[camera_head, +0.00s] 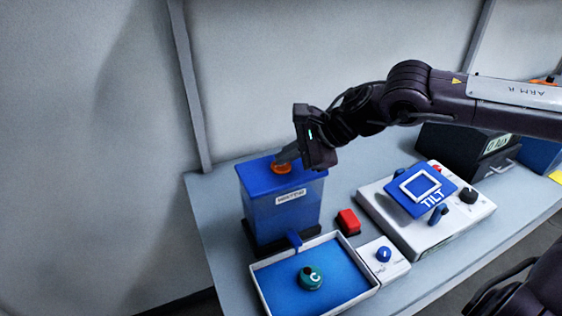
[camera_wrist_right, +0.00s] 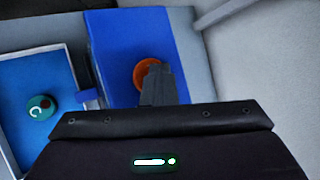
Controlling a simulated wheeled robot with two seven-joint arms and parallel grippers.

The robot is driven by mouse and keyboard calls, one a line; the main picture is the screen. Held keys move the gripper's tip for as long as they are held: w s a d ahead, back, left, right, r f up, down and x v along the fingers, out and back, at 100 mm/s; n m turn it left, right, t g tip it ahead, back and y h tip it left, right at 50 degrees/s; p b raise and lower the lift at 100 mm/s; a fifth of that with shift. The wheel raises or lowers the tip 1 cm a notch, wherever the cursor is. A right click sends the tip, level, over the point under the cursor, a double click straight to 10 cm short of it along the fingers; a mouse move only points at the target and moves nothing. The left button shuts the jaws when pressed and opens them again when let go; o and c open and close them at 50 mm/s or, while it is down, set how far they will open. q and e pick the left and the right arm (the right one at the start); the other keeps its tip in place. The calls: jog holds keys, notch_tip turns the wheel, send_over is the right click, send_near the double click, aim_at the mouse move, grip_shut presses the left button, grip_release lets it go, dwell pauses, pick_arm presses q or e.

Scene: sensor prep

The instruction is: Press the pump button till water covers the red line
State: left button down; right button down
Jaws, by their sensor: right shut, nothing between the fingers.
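The pump button is an orange disc (camera_head: 281,167) on the blue lid (camera_head: 258,179) of a blue water tank (camera_head: 270,217). My right gripper (camera_head: 284,157) is shut and empty, its tips at the button. In the right wrist view the tips (camera_wrist_right: 155,68) overlap the right edge of the orange button (camera_wrist_right: 146,74). I cannot tell whether they press it down. The tank stands behind a white-rimmed tray (camera_head: 262,294) with a blue floor, its spout over the tray's edge. I cannot make out a red line or the water level. My left gripper is not in view.
A teal round piece marked C (camera_head: 311,278) sits in the tray. Beside it are a red block (camera_head: 348,222) and a white box with a blue knob (camera_head: 383,254). A white device with a blue TILT plate (camera_head: 421,190) stands right, before a dark case (camera_head: 466,150).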

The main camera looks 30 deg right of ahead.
aim_at(287, 167)
jog(key=shift+r+p, duration=0.35)
jog(key=shift+r, duration=0.7)
notch_tip(287, 167, up, 5)
jog(key=shift+p, duration=1.05)
